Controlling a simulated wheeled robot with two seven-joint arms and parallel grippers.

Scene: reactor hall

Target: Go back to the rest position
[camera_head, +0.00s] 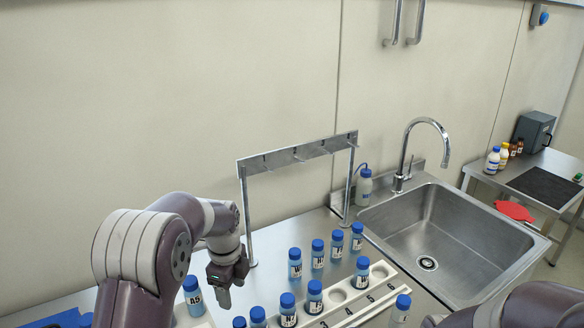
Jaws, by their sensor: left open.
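My left gripper (223,297) is open and empty, pointing down in front of the left post of a metal frame. It is to the right of a blue-capped bottle marked A5 (193,297), and I see no contact. My left arm (150,250) comes in from the lower left and is bent. My right arm (535,305) shows only in part at the lower right corner, and its gripper is not visible.
Several blue-capped bottles stand by a white numbered rack (379,271), one alone near its right end (401,308). A metal frame (300,152) rises behind. A sink (450,245) with a tall tap (405,160) and a wash bottle (364,187) lie right.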

